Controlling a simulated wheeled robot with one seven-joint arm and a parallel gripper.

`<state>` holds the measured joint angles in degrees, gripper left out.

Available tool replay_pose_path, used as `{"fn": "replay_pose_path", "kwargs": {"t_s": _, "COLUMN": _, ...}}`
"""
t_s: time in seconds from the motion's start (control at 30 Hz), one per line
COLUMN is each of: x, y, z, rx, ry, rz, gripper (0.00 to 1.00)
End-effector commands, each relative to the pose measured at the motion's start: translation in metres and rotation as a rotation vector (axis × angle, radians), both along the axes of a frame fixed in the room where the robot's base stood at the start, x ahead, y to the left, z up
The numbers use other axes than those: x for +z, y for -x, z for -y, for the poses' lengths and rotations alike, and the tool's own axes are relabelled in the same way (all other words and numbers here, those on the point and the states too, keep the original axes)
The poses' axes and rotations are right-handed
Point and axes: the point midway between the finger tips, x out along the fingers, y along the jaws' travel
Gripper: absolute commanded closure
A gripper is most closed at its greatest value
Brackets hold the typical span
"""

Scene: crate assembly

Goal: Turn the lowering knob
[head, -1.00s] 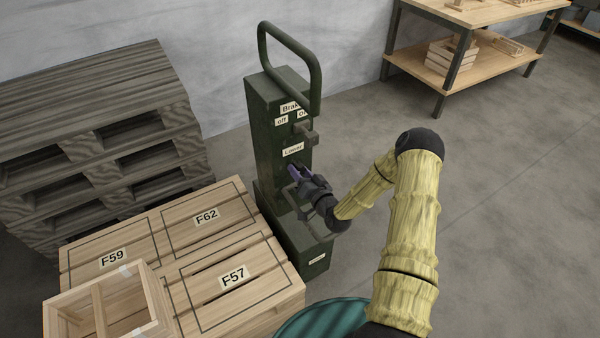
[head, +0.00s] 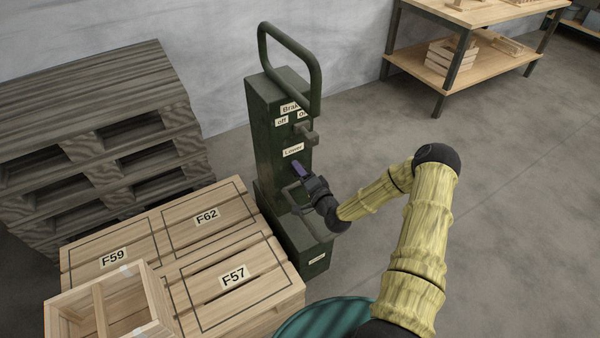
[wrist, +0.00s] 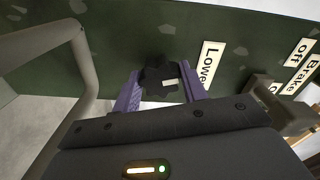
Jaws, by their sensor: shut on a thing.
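The lowering knob (wrist: 160,77) is a dark lobed knob with a small light mark, on the green control column (head: 263,130). It sits beside the "Lower" label (wrist: 209,66), which also shows in the head view (head: 293,150). My gripper (wrist: 163,88) has its purple fingers on either side of the knob, shut on it. In the head view my gripper (head: 298,168) is against the column face just below the label, and it hides the knob there.
The grey brake handle (head: 309,133) projects above the label, below a tall tube handle (head: 315,70). A lower bar (wrist: 85,85) stands close to my gripper. Wooden crates (head: 290,290) stand left of the column.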

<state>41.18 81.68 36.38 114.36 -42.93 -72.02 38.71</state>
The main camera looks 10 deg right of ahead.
Motion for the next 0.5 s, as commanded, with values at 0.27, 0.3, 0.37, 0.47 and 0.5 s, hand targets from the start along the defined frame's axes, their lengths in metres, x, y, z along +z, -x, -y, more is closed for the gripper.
{"fn": "replay_pose_path", "kwargs": {"t_s": 0.27, "x": -0.0016, "y": 0.0007, "z": 0.0008, "rx": -0.002, "ry": -0.174, "rz": -0.059, "gripper": 0.80}}
{"fn": "replay_pose_path", "kwargs": {"t_s": 0.3, "x": -0.0015, "y": 0.0007, "z": 0.0008, "rx": -0.001, "ry": -0.191, "rz": -0.065, "gripper": 0.80}}
{"fn": "replay_pose_path", "kwargs": {"t_s": 0.37, "x": -0.0015, "y": 0.0007, "z": 0.0008, "rx": -0.001, "ry": -0.210, "rz": -0.071, "gripper": 0.80}}
{"fn": "replay_pose_path", "kwargs": {"t_s": 0.47, "x": -0.0015, "y": 0.0007, "z": 0.0007, "rx": -0.001, "ry": -0.234, "rz": -0.080, "gripper": 0.80}}
{"fn": "replay_pose_path", "kwargs": {"t_s": 0.5, "x": -0.0016, "y": 0.0007, "z": 0.0006, "rx": -0.001, "ry": -0.239, "rz": -0.082, "gripper": 0.80}}
